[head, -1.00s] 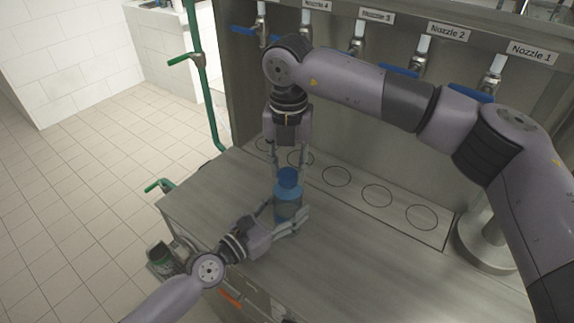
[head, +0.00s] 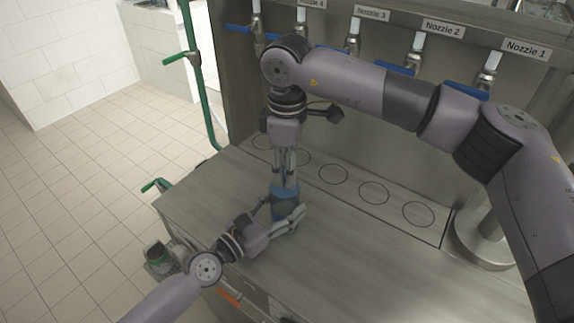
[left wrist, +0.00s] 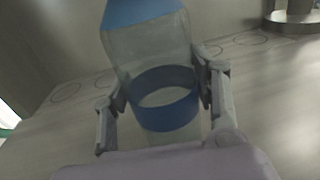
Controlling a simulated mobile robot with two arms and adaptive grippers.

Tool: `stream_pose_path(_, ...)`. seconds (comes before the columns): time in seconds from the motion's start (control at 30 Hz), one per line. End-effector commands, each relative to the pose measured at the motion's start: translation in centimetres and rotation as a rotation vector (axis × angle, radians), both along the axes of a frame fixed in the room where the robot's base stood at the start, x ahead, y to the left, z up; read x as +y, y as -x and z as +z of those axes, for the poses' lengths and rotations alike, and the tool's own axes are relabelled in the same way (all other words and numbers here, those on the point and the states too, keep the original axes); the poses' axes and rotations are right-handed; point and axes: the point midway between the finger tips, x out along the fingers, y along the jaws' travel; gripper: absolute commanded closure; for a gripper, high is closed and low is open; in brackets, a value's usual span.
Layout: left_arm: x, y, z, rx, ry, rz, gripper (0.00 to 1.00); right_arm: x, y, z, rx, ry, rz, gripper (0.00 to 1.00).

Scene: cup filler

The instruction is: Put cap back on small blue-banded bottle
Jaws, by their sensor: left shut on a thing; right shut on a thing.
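The small blue-banded bottle (head: 285,200) stands upright near the counter's left part. In the left wrist view its clear body shows a blue band (left wrist: 165,97) and a blue top (left wrist: 140,12), cut off by the frame's edge. My left gripper (head: 283,212) is shut around the bottle's body from the side; its fingers show on both sides in the left wrist view (left wrist: 160,95). My right gripper (head: 284,177) points down directly above the bottle, its fingers seen nearly edge-on and closed at its top. The cap is hidden behind these fingers.
The steel counter (head: 330,250) is clear to the right. Marked circles (head: 374,192) lie in a row at its back, under labelled nozzles with blue handles (head: 395,69). A green rail (head: 200,90) stands at the left. A round steel post (head: 480,245) stands at the right.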

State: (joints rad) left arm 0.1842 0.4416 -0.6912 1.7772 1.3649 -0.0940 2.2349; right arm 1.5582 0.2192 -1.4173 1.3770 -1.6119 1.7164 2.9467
Motion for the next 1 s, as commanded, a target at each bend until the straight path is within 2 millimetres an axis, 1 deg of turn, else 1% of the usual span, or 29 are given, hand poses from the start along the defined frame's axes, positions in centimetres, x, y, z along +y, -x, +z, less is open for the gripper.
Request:
stream_pose_path(0.27, -0.05, 0.06, -0.03, 0.000, -0.001, -0.002, 1.00, -0.01, -0.08, 0.09, -0.003, -0.001, -0.012, 0.75)
stream_pose_path(0.3, -0.05, 0.06, -0.03, 0.000, -0.001, -0.002, 1.00, -0.01, -0.09, 0.09, -0.003, -0.001, -0.011, 0.66)
stream_pose_path(0.6, -0.05, 0.06, -0.04, 0.001, -0.001, -0.002, 1.00, -0.01, -0.06, 0.05, -0.002, -0.001, -0.009, 0.47)
stream_pose_path(0.87, -0.05, 0.06, -0.05, 0.001, -0.001, -0.002, 1.00, -0.01, -0.03, 0.03, -0.001, 0.000, -0.009, 0.47)
stream_pose_path(1.0, -0.05, 0.06, -0.05, 0.001, -0.001, -0.002, 1.00, 0.01, -0.09, 0.73, -0.003, 0.000, -0.009, 0.47)
